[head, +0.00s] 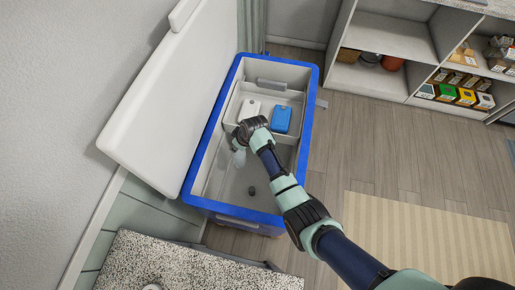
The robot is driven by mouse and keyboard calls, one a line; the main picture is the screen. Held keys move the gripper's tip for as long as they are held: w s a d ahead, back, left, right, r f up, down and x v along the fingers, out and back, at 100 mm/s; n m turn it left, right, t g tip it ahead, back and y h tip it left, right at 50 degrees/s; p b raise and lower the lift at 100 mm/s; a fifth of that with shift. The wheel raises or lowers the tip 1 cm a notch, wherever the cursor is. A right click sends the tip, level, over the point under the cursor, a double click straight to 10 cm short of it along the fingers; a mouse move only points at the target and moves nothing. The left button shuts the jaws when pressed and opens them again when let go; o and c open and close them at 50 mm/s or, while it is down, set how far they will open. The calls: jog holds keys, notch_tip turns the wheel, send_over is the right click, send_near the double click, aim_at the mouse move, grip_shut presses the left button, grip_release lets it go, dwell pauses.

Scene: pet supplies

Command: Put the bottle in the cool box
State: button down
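The cool box (309,125) is blue and white, and its white lid (165,95) stands open on the left. My gripper (239,146) is inside the box opening, over the deep compartment just in front of the tray. A pale, clear shape, likely the bottle (239,159), shows right below my gripper. It is small and partly hidden, so I cannot tell whether the fingers are closed on it or whether it touches the box floor.
A tray at the box's far end holds a white pack (250,108) and a blue pack (281,119). A small dark round thing (251,190) is on the box floor. A speckled counter (170,265) is in front, and shelves (390,45) stand at the back right.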

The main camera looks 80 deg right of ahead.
aim_at(245, 161)
notch_tip(245, 161, down, 20)
jog(key=b, duration=1)
jog(key=shift+r, duration=0.15)
jog(key=c, duration=0.7)
grip_release()
jog(key=shift+c, duration=0.2)
jog(key=shift+r, duration=0.2)
jog(key=p+v, duration=0.8)
jog(key=v, duration=0.3)
jog(key=shift+s+r, duration=0.2)
jog(key=shift+r, duration=0.1)
